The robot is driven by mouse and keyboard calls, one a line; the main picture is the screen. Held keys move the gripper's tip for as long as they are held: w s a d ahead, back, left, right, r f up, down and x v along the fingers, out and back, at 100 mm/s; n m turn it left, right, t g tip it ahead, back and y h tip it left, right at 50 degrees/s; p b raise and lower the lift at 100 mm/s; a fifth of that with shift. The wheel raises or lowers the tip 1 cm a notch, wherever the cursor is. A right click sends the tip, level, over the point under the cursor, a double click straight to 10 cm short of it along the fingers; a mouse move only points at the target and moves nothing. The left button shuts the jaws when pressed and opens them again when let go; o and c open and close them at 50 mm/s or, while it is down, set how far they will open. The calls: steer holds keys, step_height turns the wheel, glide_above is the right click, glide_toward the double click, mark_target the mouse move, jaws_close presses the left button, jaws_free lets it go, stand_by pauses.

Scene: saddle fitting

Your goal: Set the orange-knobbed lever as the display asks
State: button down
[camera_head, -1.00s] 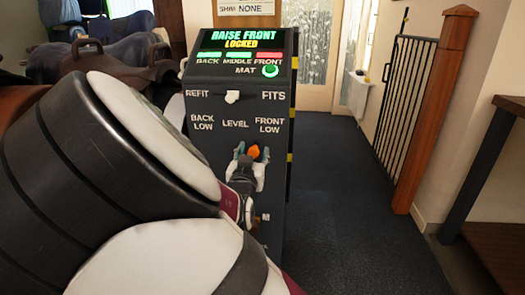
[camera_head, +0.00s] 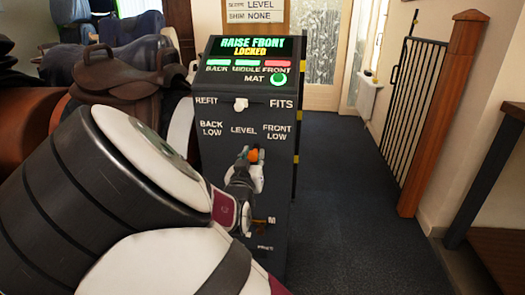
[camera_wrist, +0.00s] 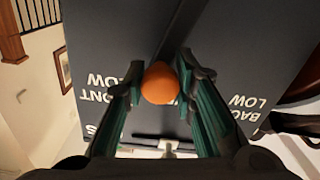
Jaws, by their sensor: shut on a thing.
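The orange knob (camera_head: 253,155) of the lever stands on the front of the dark console (camera_head: 215,165), below the LEVEL and FRONT LOW labels. The display (camera_head: 250,47) reads RAISE FRONT, LOCKED. My gripper (camera_head: 249,160) is shut on the knob. In the wrist view the knob (camera_wrist: 161,82) sits between the green-lined fingers (camera_wrist: 160,100), in front of the partly hidden LEVEL label. FRONT LOW shows upside down on the left there and BACK LOW on the right.
Below the display the BACK and MIDDLE lamps are green and the FRONT lamp (camera_head: 276,64) is red. A white switch (camera_head: 240,104) stands between REFIT and FITS. Saddles (camera_head: 115,85) stand behind on the left. The floor (camera_head: 350,200) right of the console is clear.

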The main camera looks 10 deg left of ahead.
steer(key=shift+w+a+r+n+p, duration=0.1)
steer(key=shift+a+r+n+p, duration=0.05)
steer(key=shift+a+n+p, duration=0.75)
steer(key=shift+a+r+n+p, duration=0.15)
steer(key=shift+a+n+p, duration=0.45)
steer(key=shift+a+p, duration=0.45)
steer(key=c, duration=1.3)
jaws_free()
steer(key=s, duration=1.2)
steer(key=shift+a, duration=0.15)
